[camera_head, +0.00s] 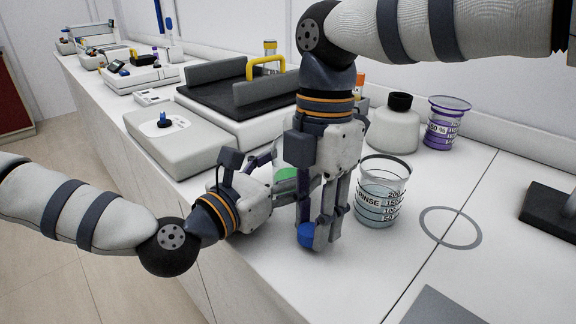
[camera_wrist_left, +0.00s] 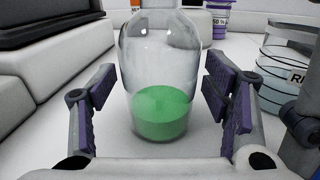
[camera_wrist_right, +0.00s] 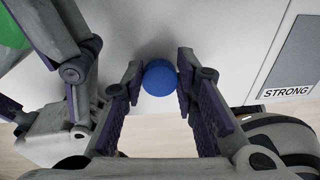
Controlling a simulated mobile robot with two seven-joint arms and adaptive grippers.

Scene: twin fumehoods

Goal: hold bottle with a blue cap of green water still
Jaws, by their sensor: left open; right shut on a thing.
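The clear bottle with green water (camera_wrist_left: 163,112) stands upright on the white bench in the left wrist view; its top is cut off there. In the head view only a bit of its green (camera_head: 286,174) shows behind the grippers. My left gripper (camera_head: 288,178) is open, its fingers on either side of the bottle with visible gaps. My right gripper (camera_head: 311,228) points down and is shut on the blue cap (camera_head: 307,236). The cap, also in the right wrist view (camera_wrist_right: 160,78), is apart from the bottle, near the bench's front edge.
A rinse beaker (camera_head: 378,205) stands close right of my right gripper. Behind are a white bottle with black cap (camera_head: 394,130) and a purple-marked beaker (camera_head: 445,125). A balance-like device (camera_head: 175,140) is at left. A grey ring mark (camera_head: 450,244) lies on clear bench at right.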

